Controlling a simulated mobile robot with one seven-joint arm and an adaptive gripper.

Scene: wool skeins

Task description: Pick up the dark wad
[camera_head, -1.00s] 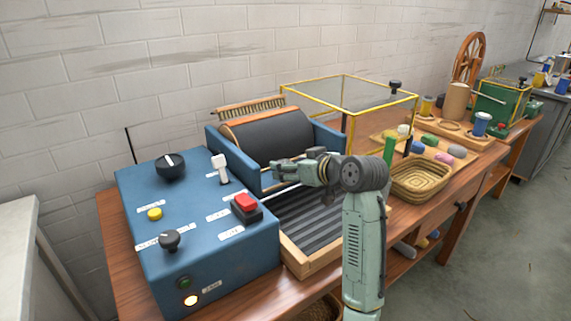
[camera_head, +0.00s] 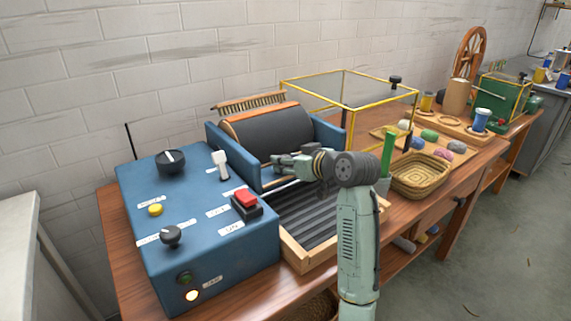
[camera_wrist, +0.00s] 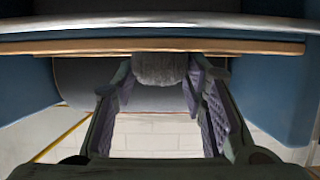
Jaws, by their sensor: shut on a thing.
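The dark wad (camera_wrist: 160,68) is a fuzzy dark grey lump at the top middle of the wrist view. It sits between the fingertips of my gripper (camera_wrist: 163,80), which is shut on it. In the head view my gripper (camera_head: 277,161) is in front of the dark drum of the blue carding machine, over its front edge. The wad cannot be made out in the head view.
The dark drum (camera_head: 268,132) stands between blue side walls. A ribbed tray (camera_head: 310,217) lies below my arm. The blue control box (camera_head: 190,222) is at left. A yellow-framed clear cover (camera_head: 345,75), a wicker basket (camera_head: 420,178) and several wool balls are at right.

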